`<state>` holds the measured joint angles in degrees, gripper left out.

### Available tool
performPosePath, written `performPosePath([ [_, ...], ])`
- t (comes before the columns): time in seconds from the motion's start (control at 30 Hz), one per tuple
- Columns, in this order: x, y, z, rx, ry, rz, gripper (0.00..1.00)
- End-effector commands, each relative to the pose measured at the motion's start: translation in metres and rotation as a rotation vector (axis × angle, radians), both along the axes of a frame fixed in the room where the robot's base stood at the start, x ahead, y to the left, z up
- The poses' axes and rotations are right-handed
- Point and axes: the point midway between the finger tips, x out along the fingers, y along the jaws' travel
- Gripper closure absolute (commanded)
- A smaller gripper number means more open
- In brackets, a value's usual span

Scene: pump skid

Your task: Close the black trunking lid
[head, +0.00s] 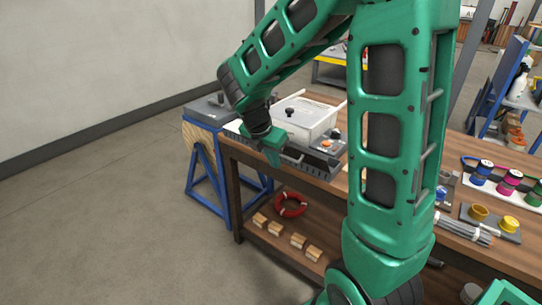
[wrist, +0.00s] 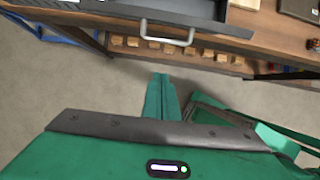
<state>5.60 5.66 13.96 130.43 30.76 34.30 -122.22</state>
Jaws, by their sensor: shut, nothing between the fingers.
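A dark, slotted trunking-like box (head: 322,163) lies along the near left edge of the wooden bench, partly hidden behind my gripper. In the wrist view a dark grey tray-like part (wrist: 215,14) with a pale bar handle (wrist: 168,33) sits at the top edge, cut off by the frame. I cannot tell whether this part is the lid or how far open it stands. My gripper (head: 273,158) is shut and empty, pointing down just off the bench's edge. Its closed fingers also show in the wrist view (wrist: 160,98), apart from the handle.
A pale box (head: 305,117) with a black knob stands behind on the bench (head: 460,236). A blue-framed stand (head: 205,180) is to the left. A red ring (head: 291,205) and several wooden blocks lie on the lower shelf. The floor at left is clear.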

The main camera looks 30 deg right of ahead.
Motion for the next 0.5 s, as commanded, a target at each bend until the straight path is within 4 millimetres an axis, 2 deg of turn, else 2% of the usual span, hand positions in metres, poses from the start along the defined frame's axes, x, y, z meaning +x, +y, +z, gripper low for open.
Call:
performPosePath([
  [0.03,0.000,-0.005,-0.011,0.000,0.005,-0.002,1.00],
  [0.3,0.006,-0.024,-0.056,0.001,0.005,-0.003,1.00],
  [0.5,0.015,-0.042,-0.036,0.001,-0.002,-0.005,1.00],
])
